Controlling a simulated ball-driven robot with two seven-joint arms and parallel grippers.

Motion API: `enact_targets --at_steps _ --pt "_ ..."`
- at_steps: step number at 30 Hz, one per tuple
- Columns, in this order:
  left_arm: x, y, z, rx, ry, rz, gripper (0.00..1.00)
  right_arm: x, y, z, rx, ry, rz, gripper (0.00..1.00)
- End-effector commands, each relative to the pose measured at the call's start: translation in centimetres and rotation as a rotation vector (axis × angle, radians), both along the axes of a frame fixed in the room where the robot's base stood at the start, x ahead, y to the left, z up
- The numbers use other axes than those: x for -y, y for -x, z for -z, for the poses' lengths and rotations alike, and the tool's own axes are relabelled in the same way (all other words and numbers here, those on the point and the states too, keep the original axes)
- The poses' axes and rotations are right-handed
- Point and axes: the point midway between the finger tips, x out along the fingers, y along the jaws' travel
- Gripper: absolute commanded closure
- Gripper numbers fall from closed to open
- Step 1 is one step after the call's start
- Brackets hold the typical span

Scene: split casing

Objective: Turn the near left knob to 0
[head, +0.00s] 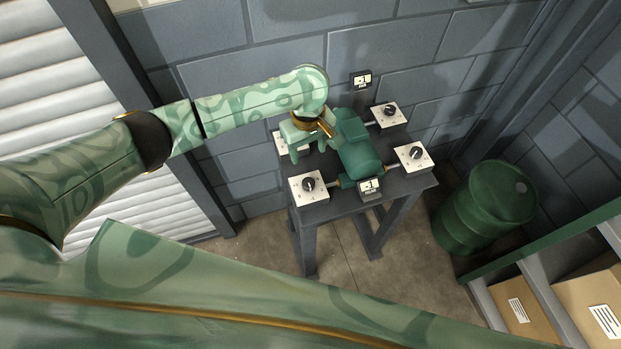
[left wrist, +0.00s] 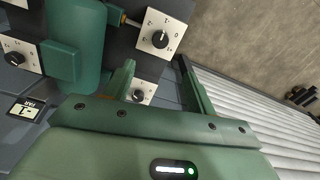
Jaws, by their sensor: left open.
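The near left knob (head: 308,185) is dark and round on a white dial plate at the table's near left corner. It also shows in the left wrist view (left wrist: 158,40), beyond my fingertips; its exact setting is too small to read surely. My left gripper (head: 308,147) is open and empty over the left side of the table, behind this knob and apart from it. In the left wrist view, its fingers (left wrist: 156,68) are spread, with the far left knob (left wrist: 138,95) visible between them, low down. The near display (head: 370,188) appears to read -1.
A green casing (head: 360,158) stands mid-table, close to the right of my left gripper. Other knobs are the near right (head: 416,153) and far right (head: 390,111). A far display (head: 361,81) stands at the back. A green barrel (head: 485,210) is right of the table.

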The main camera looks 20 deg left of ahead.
Motion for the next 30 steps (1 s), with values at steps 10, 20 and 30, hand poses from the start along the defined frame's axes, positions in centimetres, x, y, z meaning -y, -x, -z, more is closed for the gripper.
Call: enact_targets --at_steps 10,20,30 --pt "0.0 0.1 9.3 -0.002 -0.002 0.001 0.44 0.3 0.2 4.2 -0.005 0.004 -0.002 0.64" --pt "0.0 0.1 14.2 0.0 0.0 0.003 0.44 0.3 0.4 6.3 -0.008 0.004 -0.002 0.64" --pt "0.0 0.0 14.5 0.001 0.0 0.002 0.44 0.3 0.4 6.3 -0.009 0.003 -0.002 0.64"
